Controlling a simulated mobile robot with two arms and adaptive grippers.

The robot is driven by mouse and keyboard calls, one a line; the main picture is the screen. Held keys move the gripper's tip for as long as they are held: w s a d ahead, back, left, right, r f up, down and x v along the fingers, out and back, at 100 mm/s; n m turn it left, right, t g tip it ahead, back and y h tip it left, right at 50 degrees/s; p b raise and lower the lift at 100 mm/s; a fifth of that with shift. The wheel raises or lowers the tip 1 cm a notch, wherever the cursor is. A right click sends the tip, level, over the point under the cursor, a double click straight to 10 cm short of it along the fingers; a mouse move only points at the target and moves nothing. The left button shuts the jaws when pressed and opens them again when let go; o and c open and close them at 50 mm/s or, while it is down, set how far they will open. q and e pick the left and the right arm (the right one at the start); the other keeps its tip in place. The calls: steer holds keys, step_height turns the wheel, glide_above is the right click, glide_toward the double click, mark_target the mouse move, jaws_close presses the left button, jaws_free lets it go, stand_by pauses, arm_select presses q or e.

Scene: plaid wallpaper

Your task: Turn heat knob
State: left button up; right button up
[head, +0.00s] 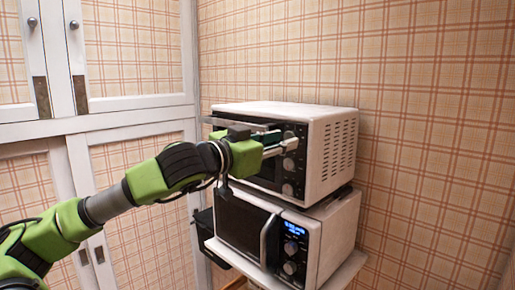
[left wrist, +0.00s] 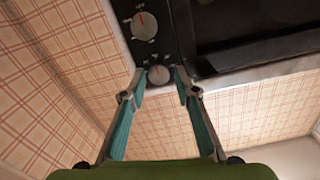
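The white toaster oven (head: 334,130) stands on top of a microwave. Its dark front panel has a column of round knobs on the right. In the left wrist view a silver knob (left wrist: 159,75) sits between my left fingertips, and a larger knob with a red mark (left wrist: 144,26) is above it. In the head view my left gripper (head: 284,147) is at the upper part of the panel, with a lower knob (head: 287,189) below it. Its fingers are apart, one on each side of the silver knob, with a small gap showing; firm contact is not visible. My right gripper is out of view.
The white microwave (head: 335,232) with a lit blue display and a handle (head: 268,240) stands on a white shelf (head: 345,272). White cupboard doors (head: 130,105) are at the left. The oven door handle is close to my left arm. Plaid wall is behind.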

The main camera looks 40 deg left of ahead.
arm_select(q)
steer(key=s, duration=1)
steer(key=shift+s+a, duration=0.15)
steer(key=shift+a, duration=0.15)
steer(key=shift+f, duration=0.1)
